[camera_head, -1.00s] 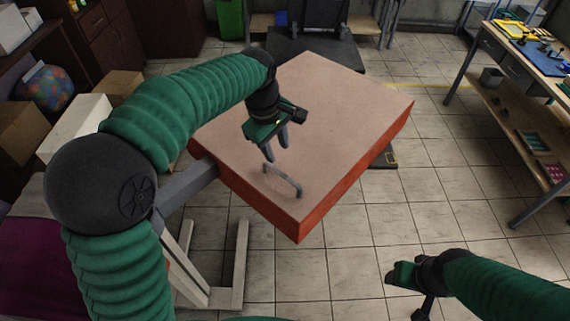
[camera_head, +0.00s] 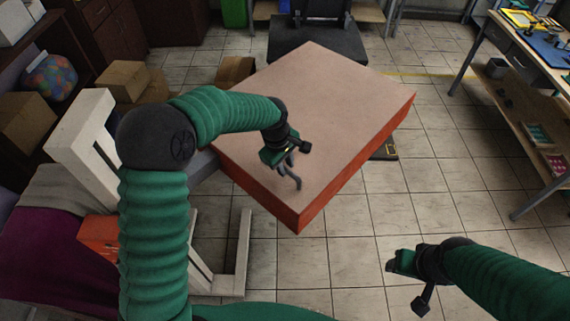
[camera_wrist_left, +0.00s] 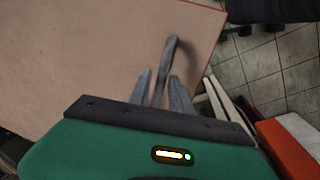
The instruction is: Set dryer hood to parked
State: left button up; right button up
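The dryer hood (camera_head: 330,110) is a large flat slab with a pinkish top and orange-red sides, held out over the floor on a grey arm. A dark bar handle (camera_head: 297,182) stands on its top near the front corner; the handle also shows in the left wrist view (camera_wrist_left: 172,52). My left gripper (camera_head: 287,168) is at the handle. In the left wrist view its two fingers (camera_wrist_left: 160,88) are apart, with the handle between them and small gaps visible. My right gripper (camera_head: 398,262) is low at the right, away from the hood; its fingers are not clear.
A white frame (camera_head: 88,140) stands beside my left arm, with an orange block (camera_head: 100,236) near it. A workbench (camera_head: 530,60) with tools is at the far right. Boxes (camera_head: 122,80) are at the left. Tiled floor is open to the right of the hood.

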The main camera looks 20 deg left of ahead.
pick_arm(q)
grip_shut()
jog(key=shift+w+a, duration=0.1)
jog(key=shift+a, duration=0.2)
jog(key=shift+d, duration=0.1)
dwell(0.7)
